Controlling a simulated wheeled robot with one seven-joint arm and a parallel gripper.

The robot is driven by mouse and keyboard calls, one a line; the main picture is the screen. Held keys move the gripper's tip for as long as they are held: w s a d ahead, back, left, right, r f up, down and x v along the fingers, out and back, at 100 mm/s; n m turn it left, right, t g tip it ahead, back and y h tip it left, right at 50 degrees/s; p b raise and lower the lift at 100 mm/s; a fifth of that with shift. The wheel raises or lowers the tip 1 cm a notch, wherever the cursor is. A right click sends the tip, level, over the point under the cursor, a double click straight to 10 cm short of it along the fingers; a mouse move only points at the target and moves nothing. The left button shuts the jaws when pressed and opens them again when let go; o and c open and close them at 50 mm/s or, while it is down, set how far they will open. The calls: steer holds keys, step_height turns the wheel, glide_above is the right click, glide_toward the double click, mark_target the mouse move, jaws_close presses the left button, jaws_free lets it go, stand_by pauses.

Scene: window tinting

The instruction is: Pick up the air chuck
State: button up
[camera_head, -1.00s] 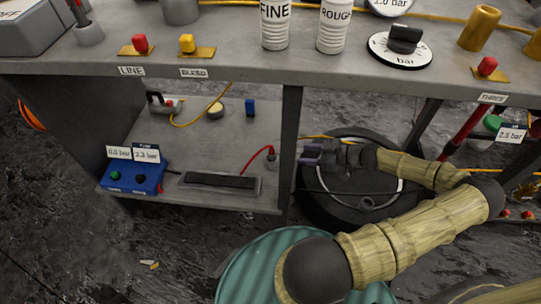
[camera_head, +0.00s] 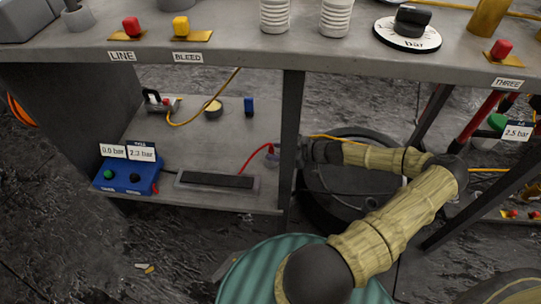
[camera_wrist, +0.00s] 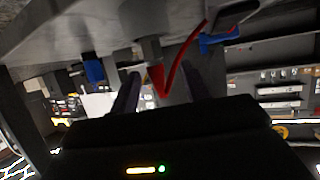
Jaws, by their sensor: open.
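The air chuck appears to be the small grey fitting (camera_wrist: 149,48) with a red end on the red hose. In the wrist view it lies ahead, between the two fingers of my gripper (camera_wrist: 160,92), which are apart. I cannot tell whether either finger touches it. In the head view my gripper (camera_head: 276,157) is at the shelf's right end, partly hidden behind the bench post. The red hose (camera_head: 254,157) runs to that same spot, and the fitting there is mostly hidden.
A grey post (camera_head: 290,140) stands directly in front of my gripper. The lower shelf (camera_head: 190,150) holds a blue gauge box (camera_head: 128,177), a dark pad (camera_head: 217,181) and a blue block (camera_head: 249,106). A tyre (camera_head: 325,205) lies on the floor to the right.

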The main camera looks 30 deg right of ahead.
steer(key=b+x, duration=0.2)
steer(key=x, duration=0.1)
steer(key=b+x, duration=0.1)
steer(key=shift+w+f, duration=0.35)
steer(key=shift+f, duration=0.1)
steer(key=shift+w+a, duration=0.15)
steer(key=shift+w, duration=0.1)
jaws_close()
steer(key=shift+r, duration=0.15)
